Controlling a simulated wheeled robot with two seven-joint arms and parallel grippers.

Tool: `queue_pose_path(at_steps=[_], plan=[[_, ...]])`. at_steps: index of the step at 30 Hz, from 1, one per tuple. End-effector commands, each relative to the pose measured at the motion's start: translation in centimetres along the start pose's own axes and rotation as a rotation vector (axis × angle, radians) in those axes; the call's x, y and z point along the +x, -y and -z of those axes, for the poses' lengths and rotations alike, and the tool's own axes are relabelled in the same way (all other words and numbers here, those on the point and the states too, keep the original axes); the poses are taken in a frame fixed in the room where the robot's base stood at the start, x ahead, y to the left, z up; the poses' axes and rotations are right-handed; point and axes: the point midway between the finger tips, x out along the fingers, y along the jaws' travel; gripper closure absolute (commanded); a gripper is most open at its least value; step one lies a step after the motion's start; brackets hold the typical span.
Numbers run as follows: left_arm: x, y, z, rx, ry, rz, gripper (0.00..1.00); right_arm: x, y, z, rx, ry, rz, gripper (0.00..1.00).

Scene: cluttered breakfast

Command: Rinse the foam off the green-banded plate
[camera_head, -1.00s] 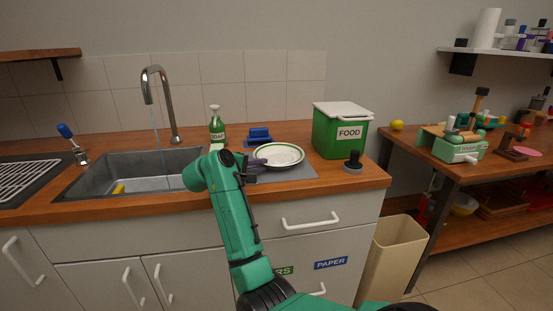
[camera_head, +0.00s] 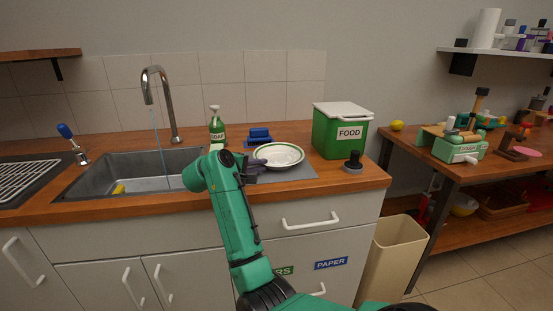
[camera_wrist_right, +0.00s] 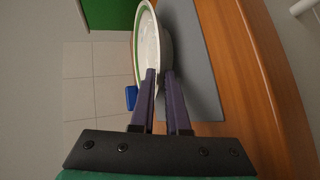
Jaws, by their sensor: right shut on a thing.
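The green-banded plate (camera_head: 279,155) is white with a green ring and sits over the grey mat on the counter, right of the sink. My right gripper (camera_head: 259,165) is shut on the plate's left rim. The right wrist view shows the gripper's two dark fingers (camera_wrist_right: 162,75) on either side of the plate's edge (camera_wrist_right: 148,45). I cannot make out foam on the plate at this size. The tap (camera_head: 160,100) stands behind the sink (camera_head: 135,172), and a thin stream of water falls from it into the basin. My left gripper is not in view.
A green soap bottle (camera_head: 217,128) and a blue sponge holder (camera_head: 259,136) stand behind the plate. A green FOOD bin (camera_head: 341,130) and a dark-handled stopper (camera_head: 353,163) are to its right. The grey mat (camera_head: 298,172) lies beneath. A yellow item (camera_head: 119,189) lies in the sink.

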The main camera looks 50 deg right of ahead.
Motion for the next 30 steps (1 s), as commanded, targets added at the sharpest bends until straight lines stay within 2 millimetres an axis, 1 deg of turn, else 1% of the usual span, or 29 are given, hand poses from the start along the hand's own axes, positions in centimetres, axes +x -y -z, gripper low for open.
queue_pose_path(at_steps=[16,30], plan=[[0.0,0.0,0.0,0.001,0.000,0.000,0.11,-0.1,-0.3,0.0,0.002,-0.001,-0.003,1.00],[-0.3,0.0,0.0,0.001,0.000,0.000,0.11,-1.0,-3.0,0.0,0.003,-0.001,-0.002,1.00]])
